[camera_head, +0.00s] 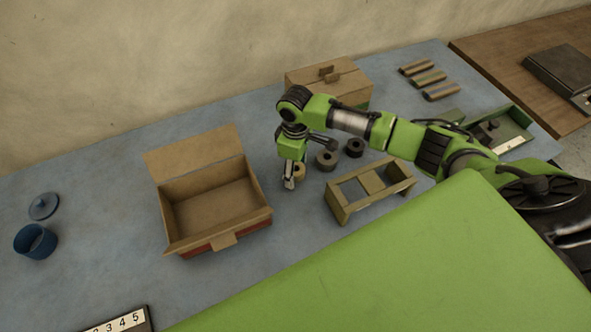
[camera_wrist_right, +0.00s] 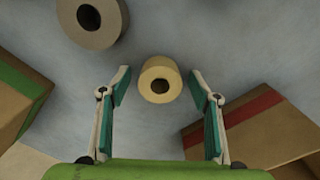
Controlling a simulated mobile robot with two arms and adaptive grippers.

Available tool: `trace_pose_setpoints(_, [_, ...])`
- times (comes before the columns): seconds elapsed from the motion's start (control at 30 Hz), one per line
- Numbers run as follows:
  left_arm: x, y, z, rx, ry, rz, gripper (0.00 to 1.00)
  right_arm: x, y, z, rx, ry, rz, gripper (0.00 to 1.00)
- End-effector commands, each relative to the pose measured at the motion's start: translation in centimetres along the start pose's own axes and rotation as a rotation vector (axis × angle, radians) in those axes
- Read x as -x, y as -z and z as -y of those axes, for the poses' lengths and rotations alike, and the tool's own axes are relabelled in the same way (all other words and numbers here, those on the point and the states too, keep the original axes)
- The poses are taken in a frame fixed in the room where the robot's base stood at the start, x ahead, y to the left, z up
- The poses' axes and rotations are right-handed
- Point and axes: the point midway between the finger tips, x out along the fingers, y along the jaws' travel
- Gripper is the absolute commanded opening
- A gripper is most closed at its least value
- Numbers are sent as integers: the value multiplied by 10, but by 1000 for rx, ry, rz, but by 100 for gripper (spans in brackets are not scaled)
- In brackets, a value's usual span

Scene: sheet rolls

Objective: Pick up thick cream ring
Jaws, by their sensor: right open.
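The thick cream ring (camera_wrist_right: 147,82) stands on the blue table, between and just ahead of the fingertips of my right gripper (camera_wrist_right: 160,82) in the right wrist view. The gripper is open, with one finger on each side and a gap to the ring. In the head view my right gripper (camera_head: 289,184) points down over the ring (camera_head: 299,172), which is partly hidden behind the fingers. I cannot tell whether the fingers touch the table. My left gripper is not in view.
Two grey-brown rolls (camera_head: 327,160) and (camera_head: 354,148) stand right of my gripper. An open cardboard box (camera_head: 237,241) is left, a wooden rack (camera_head: 341,213) right, a closed box (camera_head: 340,82) behind. A blue pot (camera_head: 35,242) stands far left. The table between the pot and open box is clear.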

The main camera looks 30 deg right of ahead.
Motion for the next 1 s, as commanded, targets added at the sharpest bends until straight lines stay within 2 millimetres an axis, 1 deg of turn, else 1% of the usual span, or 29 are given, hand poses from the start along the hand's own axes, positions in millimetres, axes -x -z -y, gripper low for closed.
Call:
trace_pose_setpoints(0.07, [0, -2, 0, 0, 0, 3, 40, 0, 0, 0, 0, 0, 0, 57])
trace_pose_setpoints(0.17, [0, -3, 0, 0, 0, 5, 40, 0, 0, 0, 0, 0, 0, 34])
trace_pose_setpoints(0.2, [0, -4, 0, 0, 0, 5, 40, 0, 0, 0, 0, 0, 0, 23])
trace_pose_setpoints(0.23, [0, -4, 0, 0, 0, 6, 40, 0, 0, 0, 0, 0, 0, 15])
trace_pose_setpoints(0.27, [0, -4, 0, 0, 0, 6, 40, 0, 0, 0, 0, 0, 0, 14])
trace_pose_setpoints(0.53, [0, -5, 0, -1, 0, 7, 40, 1, 0, 0, 0, 0, 0, 14])
trace_pose_setpoints(0.67, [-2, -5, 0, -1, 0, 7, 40, 4, 0, 0, 0, -1, -1, 14])
trace_pose_setpoints(0.77, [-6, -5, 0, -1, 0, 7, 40, 11, 1, -1, -1, -2, -3, 14])
trace_pose_setpoints(0.87, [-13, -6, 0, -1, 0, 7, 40, 25, 1, -2, 0, -3, -4, 14])
trace_pose_setpoints(0.9, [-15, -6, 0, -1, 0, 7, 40, 32, 1, -1, 1, -2, -5, 14])
trace_pose_setpoints(1.0, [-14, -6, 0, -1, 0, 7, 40, 48, -6, 13, 3, -1, -3, 14])
